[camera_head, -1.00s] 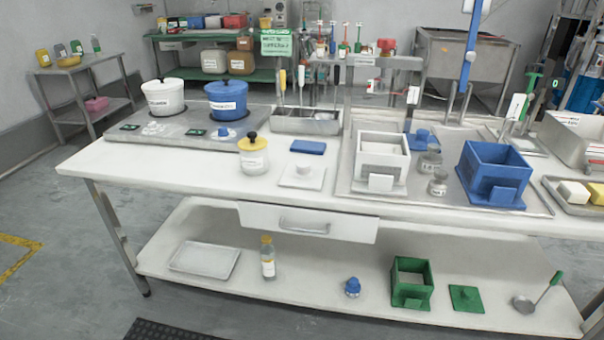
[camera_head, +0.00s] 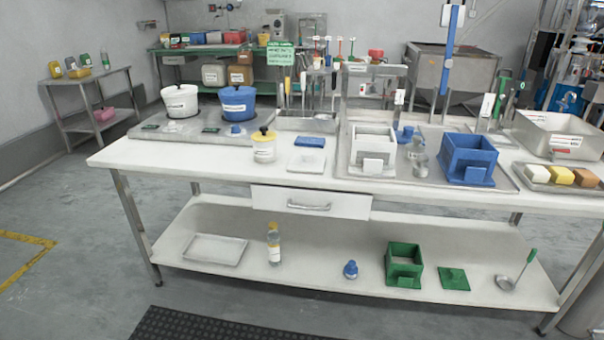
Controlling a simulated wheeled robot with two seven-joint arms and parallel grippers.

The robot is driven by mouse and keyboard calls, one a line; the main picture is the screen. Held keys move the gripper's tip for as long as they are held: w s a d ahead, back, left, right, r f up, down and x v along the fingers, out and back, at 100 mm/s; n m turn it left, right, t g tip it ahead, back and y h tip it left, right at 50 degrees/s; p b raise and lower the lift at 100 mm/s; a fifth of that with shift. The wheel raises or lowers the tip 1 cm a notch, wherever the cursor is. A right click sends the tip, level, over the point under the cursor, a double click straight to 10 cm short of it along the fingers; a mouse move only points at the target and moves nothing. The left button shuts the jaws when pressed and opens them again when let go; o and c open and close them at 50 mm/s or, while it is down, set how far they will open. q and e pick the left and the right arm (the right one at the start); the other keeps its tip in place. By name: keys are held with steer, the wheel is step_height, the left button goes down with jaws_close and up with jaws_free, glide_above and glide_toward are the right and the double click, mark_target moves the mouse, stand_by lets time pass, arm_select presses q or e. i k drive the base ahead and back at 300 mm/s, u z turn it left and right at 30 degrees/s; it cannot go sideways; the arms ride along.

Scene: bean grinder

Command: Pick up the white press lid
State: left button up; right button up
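A flat white square piece (camera_head: 306,165), which looks like the white press lid, lies on the white worktable (camera_head: 215,158) left of the metal tray. Its raised middle is hard to make out. The white press box (camera_head: 372,141) stands at the left of the metal tray, with a small white block at its front. A blue press box (camera_head: 467,156) stands to its right. Neither of my grippers shows in the head view.
A yellow-lidded jar (camera_head: 264,147) stands left of the white lid, and a blue slab (camera_head: 315,142) lies just behind it. Small grey containers (camera_head: 419,163) stand between the boxes. The lower shelf holds a green box (camera_head: 403,265). The floor in front is open, with a black mat (camera_head: 215,325).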

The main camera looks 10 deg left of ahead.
mark_target(307, 161)
steer(key=u, duration=0.55)
steer(key=i, duration=0.7)
steer(key=u, duration=0.3)
